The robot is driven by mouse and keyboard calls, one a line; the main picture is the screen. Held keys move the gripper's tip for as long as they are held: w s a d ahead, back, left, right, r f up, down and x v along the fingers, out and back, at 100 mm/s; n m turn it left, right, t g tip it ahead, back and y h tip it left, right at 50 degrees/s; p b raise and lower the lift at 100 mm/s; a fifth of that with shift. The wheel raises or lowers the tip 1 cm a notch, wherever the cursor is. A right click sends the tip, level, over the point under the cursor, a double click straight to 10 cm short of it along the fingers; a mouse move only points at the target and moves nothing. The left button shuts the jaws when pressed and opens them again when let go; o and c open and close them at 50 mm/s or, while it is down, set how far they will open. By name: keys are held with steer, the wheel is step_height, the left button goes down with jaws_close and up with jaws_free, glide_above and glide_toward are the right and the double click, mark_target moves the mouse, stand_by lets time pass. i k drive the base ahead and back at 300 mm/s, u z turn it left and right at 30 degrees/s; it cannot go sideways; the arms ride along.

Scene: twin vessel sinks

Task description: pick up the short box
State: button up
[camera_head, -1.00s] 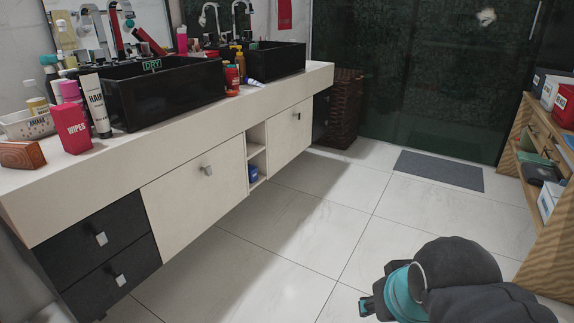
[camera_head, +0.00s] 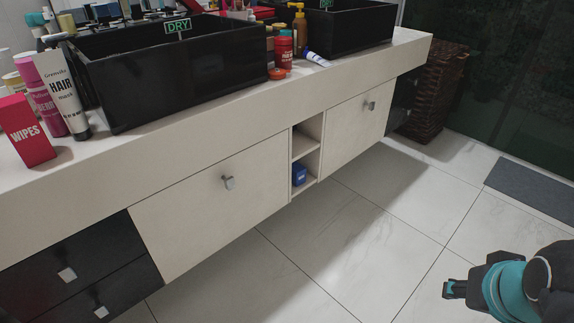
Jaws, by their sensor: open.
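Two box-shaped things show, and I cannot tell for sure which one is the short box. A small blue box (camera_head: 299,174) sits in the lower part of the open shelf niche under the counter. A red box marked WIPES (camera_head: 25,131) stands upright on the counter at the far left. My gripper (camera_head: 452,289) is at the lower right, over the floor, apart from both. It is open, and I see nothing in it. Its finger details are small and partly hidden by its own body.
Two black vessel sinks (camera_head: 180,68) stand on the pale counter (camera_head: 200,130), with tubes and bottles around them. Closed drawers and doors lie below. A dark wicker basket (camera_head: 432,95) stands past the counter's end. A grey mat (camera_head: 535,188) lies at right. The tiled floor (camera_head: 330,245) is clear.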

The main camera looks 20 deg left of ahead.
mark_target(299, 174)
steer(key=u, duration=0.65)
steer(key=i, duration=0.85)
steer(key=u, duration=1.2)
steer(key=i, duration=0.25)
steer(key=u, duration=0.15)
